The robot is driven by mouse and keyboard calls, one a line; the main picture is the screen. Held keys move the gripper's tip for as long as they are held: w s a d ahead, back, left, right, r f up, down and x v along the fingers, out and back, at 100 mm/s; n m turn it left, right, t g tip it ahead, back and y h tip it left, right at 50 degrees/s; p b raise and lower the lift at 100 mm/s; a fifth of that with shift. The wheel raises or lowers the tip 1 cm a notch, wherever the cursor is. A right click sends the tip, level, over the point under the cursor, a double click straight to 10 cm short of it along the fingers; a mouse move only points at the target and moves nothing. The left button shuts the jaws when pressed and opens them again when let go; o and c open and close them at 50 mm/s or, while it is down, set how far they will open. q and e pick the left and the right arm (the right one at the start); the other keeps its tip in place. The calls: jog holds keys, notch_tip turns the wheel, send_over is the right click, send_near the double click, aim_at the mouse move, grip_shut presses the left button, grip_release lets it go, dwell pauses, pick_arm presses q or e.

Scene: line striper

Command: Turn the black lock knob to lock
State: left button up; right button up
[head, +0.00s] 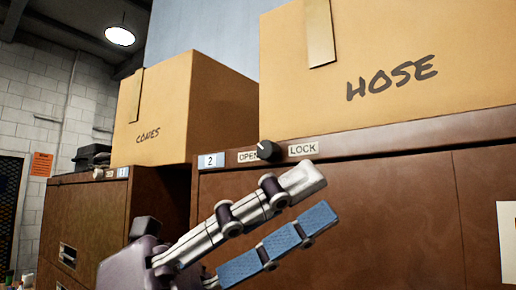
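The black lock knob (267,151) sits at the top edge of the brown cabinet (350,215), between an "OPEN" label (247,156) and a "LOCK" label (303,149). A pale mark on the knob faces its upper left, toward the OPEN side. My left gripper (312,197) is in front of the cabinet, below and right of the knob. Its two fingers are apart with nothing between them, and they do not appear to touch the knob. The blue pad of the lower finger shows. My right gripper is not in view.
A large cardboard box marked "HOSE" (400,75) stands on the cabinet above the knob. A box marked "CONES" (180,110) stands on another brown cabinet (90,225) at left. A white paper hangs at the right edge.

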pick_arm(q)
jog(key=d+m+t+y, duration=0.1)
jog(key=d+t+y, duration=0.2)
jog(key=t+y, duration=0.1)
jog(key=n+t+y, duration=0.6)
jog(key=t+y, duration=0.4)
jog(key=t, duration=0.3)
send_near(264, 151)
jog(key=w, duration=0.1)
jog(key=p+x, duration=0.3)
jog(key=x, duration=0.4)
jog(key=shift+w+d+p, duration=0.1)
jog(key=shift+d+p, duration=0.25)
jog(key=shift+d, duration=0.05)
jog(key=shift+c, duration=0.6)
grip_shut()
